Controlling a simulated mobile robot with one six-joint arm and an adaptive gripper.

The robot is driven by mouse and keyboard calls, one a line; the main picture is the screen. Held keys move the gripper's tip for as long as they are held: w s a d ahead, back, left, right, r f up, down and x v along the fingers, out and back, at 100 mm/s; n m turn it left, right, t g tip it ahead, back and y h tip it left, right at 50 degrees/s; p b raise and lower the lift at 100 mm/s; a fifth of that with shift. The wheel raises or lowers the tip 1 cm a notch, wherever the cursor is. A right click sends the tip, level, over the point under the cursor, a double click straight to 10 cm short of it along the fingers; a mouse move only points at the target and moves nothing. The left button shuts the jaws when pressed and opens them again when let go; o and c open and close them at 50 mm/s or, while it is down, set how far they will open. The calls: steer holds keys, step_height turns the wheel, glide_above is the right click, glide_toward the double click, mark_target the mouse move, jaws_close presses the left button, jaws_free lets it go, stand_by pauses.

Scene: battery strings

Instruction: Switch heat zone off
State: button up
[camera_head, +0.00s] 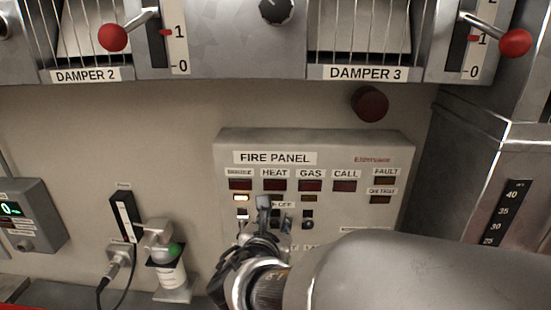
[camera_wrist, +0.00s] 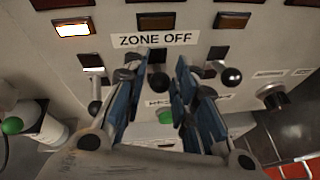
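The fire panel (camera_head: 345,216) is on the wall ahead, with a HEAT label (camera_head: 275,173) second from left. In the wrist view, the ZONE OFF label (camera_wrist: 155,40) sits above three toggle switches. The middle switch (camera_wrist: 157,82), in the heat column, has its dark knob between my fingertips; contact cannot be told. My gripper (camera_head: 272,218) is at the panel with its blue-padded fingers apart, and it covers the heat switch in the head view. The lamp above the middle switch (camera_wrist: 157,20) is dark.
The left switch (camera_wrist: 95,106) has a lit lamp (camera_wrist: 72,29) above it. The right switch (camera_wrist: 231,77) stands close to my right finger. A green button (camera_wrist: 166,117) is below. Damper levers with red knobs (camera_head: 113,38) are above the panel.

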steer(key=shift+w, duration=0.1)
steer(key=shift+c, duration=0.2)
jaws_close()
steer(key=shift+f+b, duration=0.15)
steer(key=shift+b, duration=0.35)
steer(key=f+t+b, duration=0.1)
steer(key=b, duration=0.2)
steer(key=shift+b, duration=0.4)
steer(key=shift+f+m+t+h+b, duration=0.2)
steer(key=shift+f+t+b, duration=0.3)
steer(key=shift+t+b, duration=1.65)
steer(key=shift+f+m+t+h+b, duration=0.2)
steer(key=shift+f+t+b, duration=0.5)
steer(key=shift+b, duration=2.75)
steer(key=shift+f+m+t+h+b, duration=0.1)
steer(key=shift+f+t+h+b, duration=0.25)
steer(key=shift+t+b, duration=1.85)
steer(key=shift+g+b, duration=0.55)
steer(key=shift+b, duration=0.05)
